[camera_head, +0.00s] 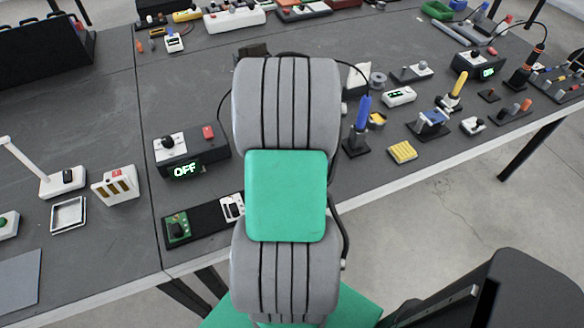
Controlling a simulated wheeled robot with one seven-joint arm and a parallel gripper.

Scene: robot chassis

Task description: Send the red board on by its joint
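I cannot make out a red board for certain. Small red parts show on several devices, and my arm hides the middle of the bench. A flat item with red parts (302,12) lies at the far edge, too small to tell more. A black base (208,222) near the front edge carries a small green board (177,228) and a white switch-like piece (232,207). My grey and green arm stands in front of the bench, and my gripper is not visible.
A black box reading OFF (186,170) stands left of my arm. A white desk lamp (58,180), a white block with slots (115,186) and a small square tray (69,214) stand further left. A blue-handled tool (361,120) and a yellow pad (402,151) are on the right.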

